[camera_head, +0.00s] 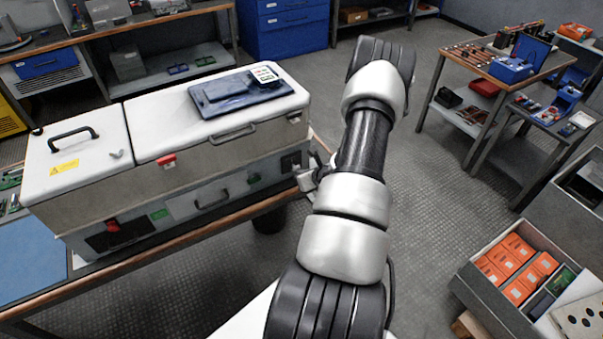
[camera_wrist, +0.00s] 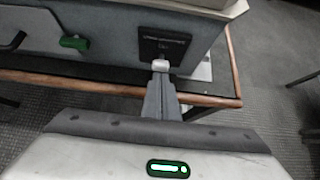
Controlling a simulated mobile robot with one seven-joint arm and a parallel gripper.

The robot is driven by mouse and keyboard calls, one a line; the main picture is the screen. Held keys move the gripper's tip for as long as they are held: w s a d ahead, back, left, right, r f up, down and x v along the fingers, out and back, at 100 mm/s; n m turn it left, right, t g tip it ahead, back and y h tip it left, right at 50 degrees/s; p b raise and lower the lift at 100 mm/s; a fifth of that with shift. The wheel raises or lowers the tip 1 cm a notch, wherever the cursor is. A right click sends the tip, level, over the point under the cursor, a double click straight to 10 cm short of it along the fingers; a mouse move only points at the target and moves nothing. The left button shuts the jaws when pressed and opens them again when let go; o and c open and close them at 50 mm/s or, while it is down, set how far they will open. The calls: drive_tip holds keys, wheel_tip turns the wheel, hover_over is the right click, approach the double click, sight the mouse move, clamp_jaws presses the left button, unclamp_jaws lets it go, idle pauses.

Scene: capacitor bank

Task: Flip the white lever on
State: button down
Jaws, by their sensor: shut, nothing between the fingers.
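The white lever (camera_wrist: 161,66) juts from a black labelled plate (camera_wrist: 166,45) on the case's side in the wrist view. My gripper (camera_wrist: 160,82) is shut and empty, its fingertips right at the lever's near end. I cannot tell whether they touch. In the head view the black plate (camera_head: 291,162) sits at the right end of the grey case (camera_head: 205,192), with my gripper (camera_head: 307,172) beside it. I cannot make out the lever there.
A green lever (camera_wrist: 75,43) and a dark handle (camera_wrist: 12,41) are left of the plate. The case stands on a wood-edged bench (camera_head: 150,258). A blue tablet (camera_head: 240,90) lies on the lid. Open floor (camera_head: 450,200) lies to the right.

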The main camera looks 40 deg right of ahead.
drive_tip(key=shift+r+p, duration=0.35)
drive_tip(key=shift+r, duration=0.4)
